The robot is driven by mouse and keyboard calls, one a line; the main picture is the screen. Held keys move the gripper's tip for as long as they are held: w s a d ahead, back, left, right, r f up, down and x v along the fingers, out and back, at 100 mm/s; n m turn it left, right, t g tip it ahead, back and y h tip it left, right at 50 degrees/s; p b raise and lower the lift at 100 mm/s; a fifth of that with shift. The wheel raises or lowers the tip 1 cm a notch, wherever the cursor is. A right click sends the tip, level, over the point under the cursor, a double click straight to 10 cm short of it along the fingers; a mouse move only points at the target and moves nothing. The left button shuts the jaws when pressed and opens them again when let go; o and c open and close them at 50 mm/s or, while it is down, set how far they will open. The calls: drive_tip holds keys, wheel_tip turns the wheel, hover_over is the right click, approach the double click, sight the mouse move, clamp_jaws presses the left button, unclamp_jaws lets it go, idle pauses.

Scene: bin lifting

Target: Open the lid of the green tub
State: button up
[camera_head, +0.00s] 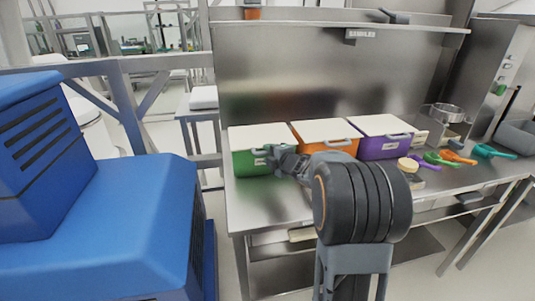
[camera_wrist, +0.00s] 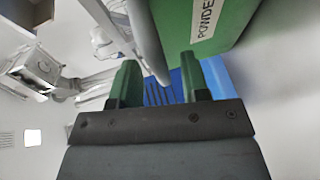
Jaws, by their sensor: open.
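The green tub (camera_head: 246,164) stands at the left end of the steel bench, its white lid (camera_head: 262,134) lying flat on top, closed. My gripper (camera_head: 272,152) is at the tub's front right, near the lid's front edge, and partly hides the front. In the wrist view my gripper (camera_wrist: 162,78) is open, with two dark green fingers apart. A grey handle bar (camera_wrist: 147,38) runs down toward the gap between the fingertips. The tub's green wall (camera_wrist: 247,12) with a "POWDE…" label shows at the upper right. I cannot tell whether the fingers touch the bar.
An orange tub (camera_head: 325,143) and a purple tub (camera_head: 383,148) with white lids stand to the right, close beside it. Several coloured scoops (camera_head: 490,151) and a sieve (camera_head: 446,113) lie farther right. A blue machine (camera_head: 110,225) is at the left. The bench front (camera_head: 262,205) is clear.

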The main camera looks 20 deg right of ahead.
drive_tip(key=shift+x, duration=0.8)
drive_tip(key=shift+c, duration=0.3)
clamp_jaws()
